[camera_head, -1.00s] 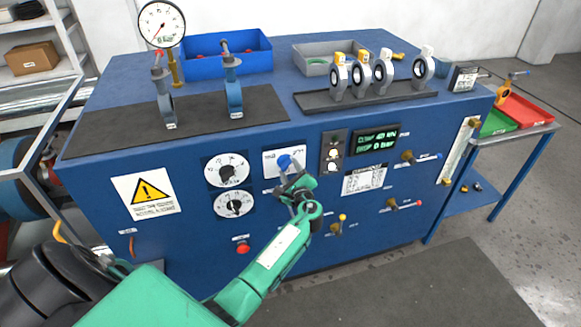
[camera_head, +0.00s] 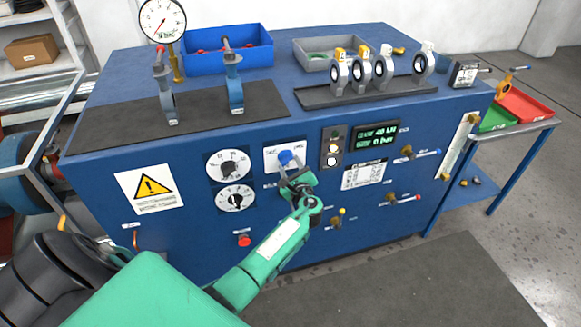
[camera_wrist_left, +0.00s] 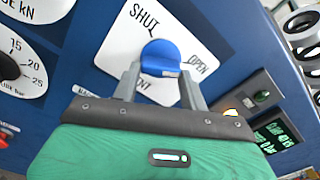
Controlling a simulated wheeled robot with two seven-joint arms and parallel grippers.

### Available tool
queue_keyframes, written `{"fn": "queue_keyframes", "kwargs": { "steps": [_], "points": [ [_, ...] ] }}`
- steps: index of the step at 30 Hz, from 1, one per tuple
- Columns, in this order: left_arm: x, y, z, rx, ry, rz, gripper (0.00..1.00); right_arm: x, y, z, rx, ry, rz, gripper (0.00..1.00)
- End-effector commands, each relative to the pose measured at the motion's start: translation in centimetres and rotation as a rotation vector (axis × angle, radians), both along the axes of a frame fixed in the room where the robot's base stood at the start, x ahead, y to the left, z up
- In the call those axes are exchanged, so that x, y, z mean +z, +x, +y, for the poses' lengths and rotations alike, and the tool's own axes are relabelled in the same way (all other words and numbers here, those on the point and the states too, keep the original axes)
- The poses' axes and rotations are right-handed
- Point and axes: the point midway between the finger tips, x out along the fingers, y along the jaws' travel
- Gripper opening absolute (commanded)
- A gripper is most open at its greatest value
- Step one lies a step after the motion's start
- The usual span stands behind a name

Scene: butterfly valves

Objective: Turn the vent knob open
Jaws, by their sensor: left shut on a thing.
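The vent knob is a blue knob (camera_head: 287,158) on a white plate (camera_head: 272,157) on the front of the blue test bench. In the left wrist view the knob (camera_wrist_left: 160,58) shows large, with "SHUT" above it to the left, "OPEN" to its right and a partly hidden "VENT" label below on the plate (camera_wrist_left: 122,38). My left gripper (camera_head: 288,170) reaches it from below; in the wrist view its two grey fingers (camera_wrist_left: 160,82) stand on either side of the knob and are shut on it. My right gripper is not in view.
A lamp panel (camera_head: 333,147) and a green-lit display (camera_head: 377,136) are to the right. Brass valves (camera_head: 337,221) with coloured handles stick out lower right.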

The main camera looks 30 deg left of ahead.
Motion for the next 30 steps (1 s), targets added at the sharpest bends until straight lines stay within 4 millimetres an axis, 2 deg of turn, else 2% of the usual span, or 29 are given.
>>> {"fn": "queue_keyframes", "kwargs": {
  "steps": [1,4,16,20,30],
  "points": [
    [0.0,0.0,0.0,0.000,0.001,0.002,0.47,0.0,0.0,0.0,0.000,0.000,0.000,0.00],
    [0.0,0.0,0.0,0.000,0.001,0.002,0.65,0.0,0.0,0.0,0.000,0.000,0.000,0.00],
    [-0.2,-0.5,-0.7,-0.002,-0.002,0.000,0.65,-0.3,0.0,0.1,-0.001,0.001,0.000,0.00],
    [-0.3,-1.8,-2.1,-0.002,-0.002,-0.001,0.65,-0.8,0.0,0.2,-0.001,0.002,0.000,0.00],
    [-0.4,-6.8,-8.0,-0.002,-0.002,0.001,0.65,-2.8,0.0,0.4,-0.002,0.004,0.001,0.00]
  ]
}}
